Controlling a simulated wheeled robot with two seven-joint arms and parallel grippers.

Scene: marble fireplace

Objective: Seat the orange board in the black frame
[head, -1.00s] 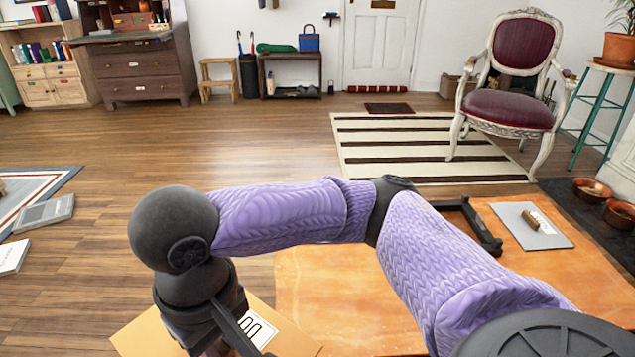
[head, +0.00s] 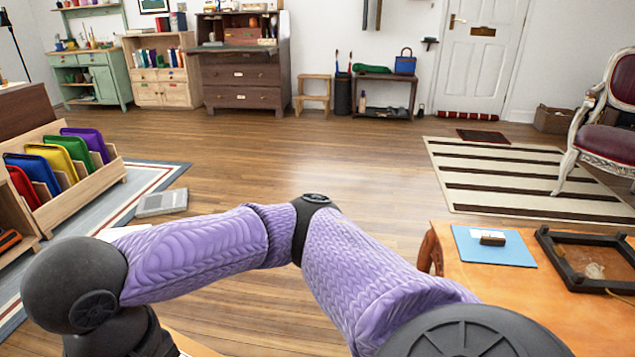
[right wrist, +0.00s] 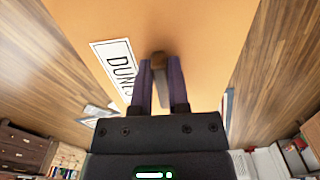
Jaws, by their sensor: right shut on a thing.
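In the right wrist view my right gripper (right wrist: 160,85) is shut on the orange board (right wrist: 215,30), a broad flat orange-tan panel with a white label (right wrist: 117,68) of black letters. A brown knob-like part (right wrist: 158,62) shows between the fingertips. In the head view only a sliver of the board (head: 190,344) shows at the bottom edge, and the gripper itself is out of that picture. The black frame (head: 568,270) lies flat on the orange table at the right, cut off by the picture's edge. My left gripper is in neither view.
A wooden rack (head: 85,195) with several coloured boards stands at the left. The floor between is clear.

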